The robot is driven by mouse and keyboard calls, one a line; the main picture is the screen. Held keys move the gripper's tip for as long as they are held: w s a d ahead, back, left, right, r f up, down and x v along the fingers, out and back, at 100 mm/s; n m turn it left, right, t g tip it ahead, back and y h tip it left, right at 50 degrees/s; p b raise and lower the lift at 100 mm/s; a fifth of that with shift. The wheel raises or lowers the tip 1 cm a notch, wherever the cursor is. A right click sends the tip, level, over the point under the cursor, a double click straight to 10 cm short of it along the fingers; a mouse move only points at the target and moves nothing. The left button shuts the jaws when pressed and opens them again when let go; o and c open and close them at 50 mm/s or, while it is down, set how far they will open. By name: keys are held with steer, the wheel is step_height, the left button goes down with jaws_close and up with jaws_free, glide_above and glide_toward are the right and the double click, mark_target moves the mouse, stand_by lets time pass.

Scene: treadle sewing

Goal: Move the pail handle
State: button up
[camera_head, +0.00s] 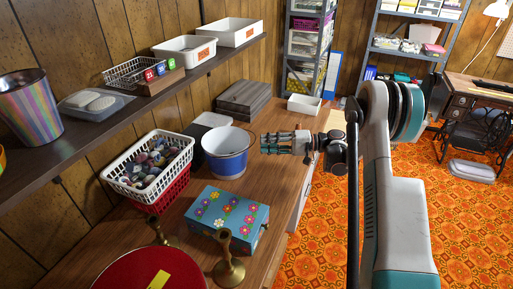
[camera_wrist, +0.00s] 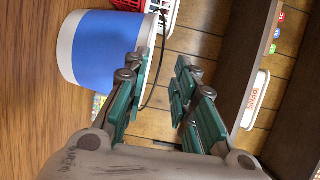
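The blue pail (camera_head: 226,165) with a white rim band stands upright on the wooden bench. In the wrist view the pail (camera_wrist: 95,48) lies at the upper left. Its thin dark handle (camera_wrist: 163,40) shows as a curved wire to the right of the pail. My gripper (camera_head: 266,142) is just right of the pail, level with its upper part. In the wrist view its green-padded fingers (camera_wrist: 166,66) are apart. The wire runs close by the left finger, partly across the gap in the picture; whether it is between the fingers in depth I cannot tell.
A white basket (camera_head: 118,175) of spools stands left of the pail. A flowered blue box (camera_head: 212,222) and brass candlesticks (camera_head: 229,270) are in front. Dark stacked boxes (camera_head: 245,97) and a white tray (camera_head: 304,104) sit behind. A shelf (camera_head: 100,118) runs along the wall.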

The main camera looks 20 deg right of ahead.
steer(key=shift+b+x, duration=0.45)
steer(key=shift+x, duration=1.7)
jaws_close()
